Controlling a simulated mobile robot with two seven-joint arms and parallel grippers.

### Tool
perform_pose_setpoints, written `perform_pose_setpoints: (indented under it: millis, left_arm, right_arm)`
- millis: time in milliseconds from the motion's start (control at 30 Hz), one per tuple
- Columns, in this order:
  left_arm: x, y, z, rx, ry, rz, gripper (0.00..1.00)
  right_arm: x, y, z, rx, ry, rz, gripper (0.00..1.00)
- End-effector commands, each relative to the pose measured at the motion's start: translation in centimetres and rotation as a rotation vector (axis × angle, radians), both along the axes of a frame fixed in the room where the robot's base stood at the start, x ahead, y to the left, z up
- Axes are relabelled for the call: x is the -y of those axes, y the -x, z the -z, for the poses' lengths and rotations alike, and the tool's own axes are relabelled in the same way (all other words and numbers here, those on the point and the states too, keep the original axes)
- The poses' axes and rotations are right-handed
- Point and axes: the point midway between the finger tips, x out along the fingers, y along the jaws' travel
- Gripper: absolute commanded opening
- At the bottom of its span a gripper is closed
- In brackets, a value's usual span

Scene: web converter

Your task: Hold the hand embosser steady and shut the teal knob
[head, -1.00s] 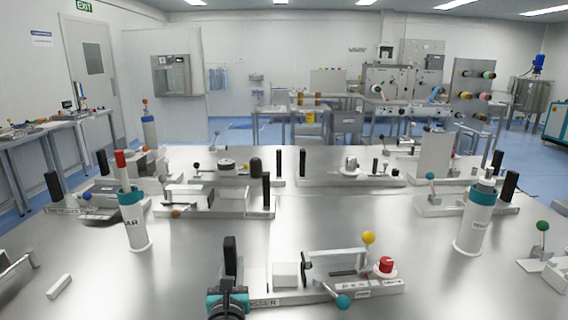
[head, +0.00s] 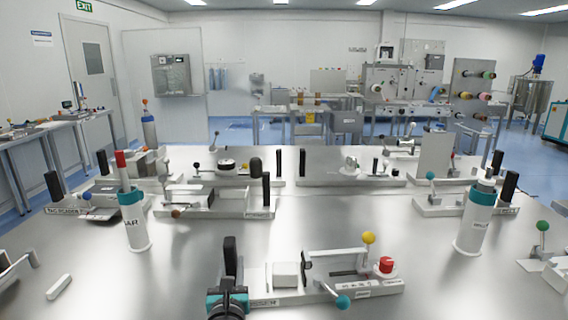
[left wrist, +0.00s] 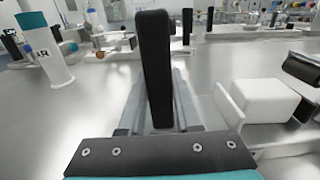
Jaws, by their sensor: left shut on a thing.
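The hand embosser (head: 320,288) is a pale low base at the front middle of the table in the head view. It carries a white block (head: 285,275), a red button (head: 386,265), a yellow ball on a lever (head: 368,238) and a black upright handle (head: 230,256) at its left end. The teal knob (head: 342,302) sits on a short rod at the base's front edge. My left gripper (head: 228,294) is shut on the black handle, which stands upright in the left wrist view (left wrist: 155,70). The fingertips are partly hidden. My right gripper is not in view.
White cylinders with teal bands stand at left (head: 138,225) and right (head: 474,225). Other lever fixtures line the table behind, and one with a green ball (head: 542,226) is at far right. The steel table (head: 330,215) is clear just behind the embosser.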

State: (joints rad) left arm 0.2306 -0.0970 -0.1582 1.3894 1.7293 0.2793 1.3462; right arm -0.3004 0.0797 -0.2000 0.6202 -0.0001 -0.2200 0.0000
Motion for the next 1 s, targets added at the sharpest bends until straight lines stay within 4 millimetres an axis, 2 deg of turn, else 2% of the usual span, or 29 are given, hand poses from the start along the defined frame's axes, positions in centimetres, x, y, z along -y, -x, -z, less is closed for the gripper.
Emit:
perform_pose_setpoints:
  millis: [467,567,1000]
  left_arm:
    - [0.03,0.02,0.06,-0.001,0.001,0.001,0.00]
    - [0.12,-0.12,-0.49,0.010,0.013,0.002,0.00]
    - [0.12,-0.05,0.40,0.004,0.010,0.002,0.00]
  right_arm:
    - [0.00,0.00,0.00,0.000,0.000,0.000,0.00]
    - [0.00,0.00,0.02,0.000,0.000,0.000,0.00]
    - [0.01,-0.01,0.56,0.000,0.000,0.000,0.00]
